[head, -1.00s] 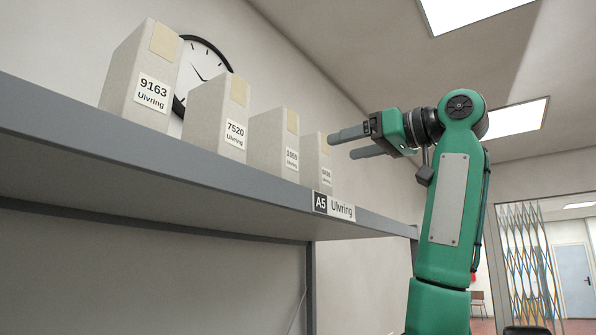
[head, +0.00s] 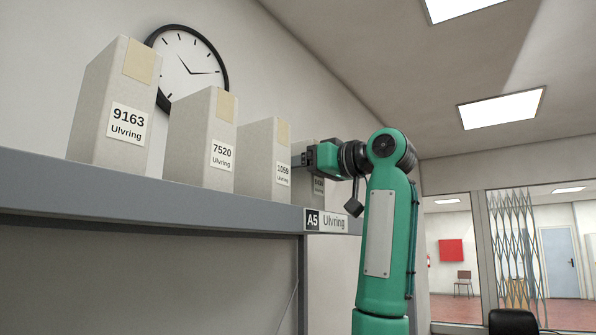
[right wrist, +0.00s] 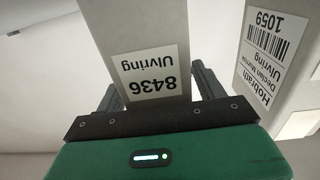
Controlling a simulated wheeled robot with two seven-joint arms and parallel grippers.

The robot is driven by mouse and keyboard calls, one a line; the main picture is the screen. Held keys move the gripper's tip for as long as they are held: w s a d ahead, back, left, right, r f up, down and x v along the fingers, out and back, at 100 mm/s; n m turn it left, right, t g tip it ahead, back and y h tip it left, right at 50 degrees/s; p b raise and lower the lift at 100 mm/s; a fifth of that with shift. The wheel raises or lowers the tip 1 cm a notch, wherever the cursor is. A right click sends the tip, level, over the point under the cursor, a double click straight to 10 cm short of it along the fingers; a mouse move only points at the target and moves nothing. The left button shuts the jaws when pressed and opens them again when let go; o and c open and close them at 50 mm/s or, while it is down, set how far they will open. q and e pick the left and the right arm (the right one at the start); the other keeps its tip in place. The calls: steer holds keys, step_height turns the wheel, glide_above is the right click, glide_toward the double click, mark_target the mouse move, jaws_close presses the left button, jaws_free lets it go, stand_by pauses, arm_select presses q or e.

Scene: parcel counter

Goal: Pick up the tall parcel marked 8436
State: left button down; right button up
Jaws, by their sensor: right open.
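The tall grey parcel marked 8436 (head: 318,187) stands upright at the right end of the shelf row, largely hidden behind my right gripper (head: 301,158) in the head view. In the right wrist view the parcel 8436 (right wrist: 135,30) appears upside down, with its label facing me. My right gripper (right wrist: 158,92) is open, with one finger on each side of the parcel. I cannot tell whether the fingers touch it. My left gripper is in neither view.
Parcel 1059 (head: 262,165) stands just left of 8436 and close to my right finger in the wrist view (right wrist: 262,65). Parcels 7520 (head: 200,140) and 9163 (head: 110,105) stand further left. The shelf edge (head: 180,200) carries a sign A5 Ulvring (head: 326,221).

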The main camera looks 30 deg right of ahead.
steer(key=shift+s, duration=0.2)
steer(key=shift+c, duration=0.2)
steer(key=c, duration=1.2)
steer(key=shift+w+r, duration=0.1)
steer(key=shift+r, duration=0.1)
